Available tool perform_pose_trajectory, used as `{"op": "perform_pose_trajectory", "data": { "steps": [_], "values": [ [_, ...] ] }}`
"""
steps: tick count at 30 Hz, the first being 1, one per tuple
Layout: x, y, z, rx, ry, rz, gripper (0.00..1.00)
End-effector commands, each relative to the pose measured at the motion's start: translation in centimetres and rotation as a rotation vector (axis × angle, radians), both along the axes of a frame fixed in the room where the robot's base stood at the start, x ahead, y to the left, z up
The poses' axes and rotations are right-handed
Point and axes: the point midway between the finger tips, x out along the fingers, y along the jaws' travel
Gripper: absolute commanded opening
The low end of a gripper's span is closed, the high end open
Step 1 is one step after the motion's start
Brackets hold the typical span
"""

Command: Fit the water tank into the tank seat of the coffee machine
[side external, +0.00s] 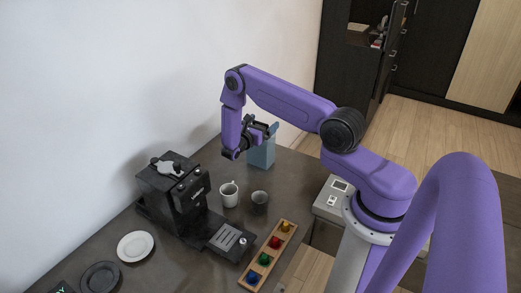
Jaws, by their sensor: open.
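The water tank (262,154) is a translucent blue-grey box standing upright on the far end of the dark counter. My gripper (270,128) is open at the top of the tank, with its fingers close to the upper rim. I cannot tell whether the fingers touch it. The coffee machine (180,196) is a black box at the left, near the wall, with a drip tray (231,240) toward the front. The tank seat cannot be made out clearly from this side.
A white mug (229,194) and a grey cup (260,201) stand between the machine and the tank. A wooden tray (246,277) of coloured capsules lies at the counter's front edge. A white plate (135,246) and a dark plate (100,277) lie at lower left.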

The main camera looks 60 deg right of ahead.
Motion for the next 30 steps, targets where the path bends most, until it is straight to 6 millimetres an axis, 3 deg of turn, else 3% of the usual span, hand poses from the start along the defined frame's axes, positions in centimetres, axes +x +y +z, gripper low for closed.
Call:
{"op": "perform_pose_trajectory", "data": {
  "steps": [10, 18, 20, 30],
  "values": [
    [0.0, -0.81, -0.01, 0.0, 0.001, 0.001, 1.0],
    [0.0, -0.78, -0.01, 0.001, 0.001, 0.0, 0.12],
    [0.04, -0.78, 0.07, -0.002, -0.001, 0.0, 0.0],
    [0.08, -0.78, 0.63, -0.002, -0.002, 0.0, 0.0]
  ]
}}
